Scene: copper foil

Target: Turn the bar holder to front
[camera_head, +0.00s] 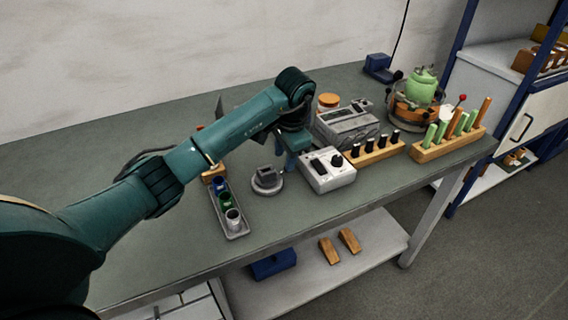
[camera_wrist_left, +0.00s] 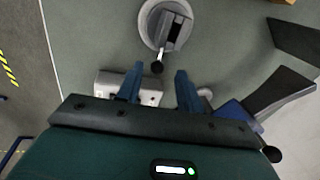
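A round grey holder (camera_head: 267,181) with a dark block on top stands on the bench, left of a white control box (camera_head: 326,169). My left gripper (camera_head: 291,158) is right of the holder, above the bench by the control box. In the wrist view the left gripper (camera_wrist_left: 159,71) is open, its fingers apart. My right gripper is out of view.
A tray with cups (camera_head: 241,234) lies left of the holder. Wooden racks with dark-topped pegs (camera_head: 375,157) and green and orange bars (camera_head: 447,148) stand to the right. A grey instrument (camera_head: 347,126) and a green pot (camera_head: 421,88) are behind. The bench's front left is clear.

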